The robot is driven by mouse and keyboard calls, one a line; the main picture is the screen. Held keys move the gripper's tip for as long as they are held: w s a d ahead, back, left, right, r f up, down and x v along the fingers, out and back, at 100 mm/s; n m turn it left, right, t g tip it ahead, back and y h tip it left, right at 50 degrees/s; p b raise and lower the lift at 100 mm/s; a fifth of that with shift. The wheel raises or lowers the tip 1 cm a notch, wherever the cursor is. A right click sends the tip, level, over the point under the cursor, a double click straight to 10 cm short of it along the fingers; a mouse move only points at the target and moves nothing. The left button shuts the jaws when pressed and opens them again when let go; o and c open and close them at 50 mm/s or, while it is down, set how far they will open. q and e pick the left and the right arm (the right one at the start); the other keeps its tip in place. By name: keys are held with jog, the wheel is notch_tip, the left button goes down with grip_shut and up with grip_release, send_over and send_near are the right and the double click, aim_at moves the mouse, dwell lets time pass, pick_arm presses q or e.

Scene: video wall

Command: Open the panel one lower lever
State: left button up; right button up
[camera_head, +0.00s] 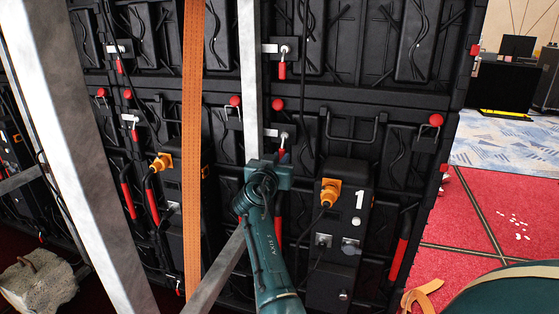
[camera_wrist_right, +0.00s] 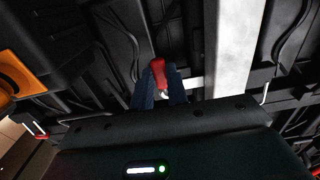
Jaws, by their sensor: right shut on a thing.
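Panel one (camera_head: 385,85) is a black video wall panel seen from behind, with a white "1" on its lower box (camera_head: 345,225). Its lower lever (camera_head: 283,135) has a pale metal latch plate and a red handle, mostly hidden by my right gripper (camera_head: 283,160) in the head view. In the right wrist view the red handle (camera_wrist_right: 158,68) stands between the two dark fingers of that gripper (camera_wrist_right: 160,90), which is shut on it. A similar lever with a red handle (camera_head: 282,70) hangs down higher on the same panel. My left gripper is not in view.
A grey metal post (camera_head: 248,80) stands just left of the lever, and also shows in the right wrist view (camera_wrist_right: 235,45). An orange strap (camera_head: 194,150) and a wide slanting beam (camera_head: 75,130) are further left. An orange plug (camera_head: 330,190) sits close right of the gripper. Red carpet (camera_head: 480,220) is open at right.

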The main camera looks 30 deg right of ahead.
grip_shut()
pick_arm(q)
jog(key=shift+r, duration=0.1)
pick_arm(e)
jog(key=shift+s+d+n, duration=0.1)
jog(key=shift+n, duration=0.2)
pick_arm(q)
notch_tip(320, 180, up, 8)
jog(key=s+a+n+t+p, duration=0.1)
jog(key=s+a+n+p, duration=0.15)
jog(key=p, duration=0.55)
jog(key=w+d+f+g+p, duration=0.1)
jog(key=p, duration=0.1)
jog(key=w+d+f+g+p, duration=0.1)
jog(key=p, duration=0.2)
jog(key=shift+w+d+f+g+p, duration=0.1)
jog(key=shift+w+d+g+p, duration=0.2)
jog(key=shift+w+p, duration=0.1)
pick_arm(e)
jog(key=s+d+r+n, duration=0.1)
jog(key=n, duration=0.4)
jog(key=s+d+r+n, duration=0.1)
jog(key=r+n, duration=0.1)
jog(key=n, duration=0.4)
jog(key=s+d+r+n, duration=0.1)
jog(key=r+n, duration=0.1)
jog(key=n, duration=0.4)
jog(key=shift+s, duration=0.3)
jog(key=shift+n, duration=0.3)
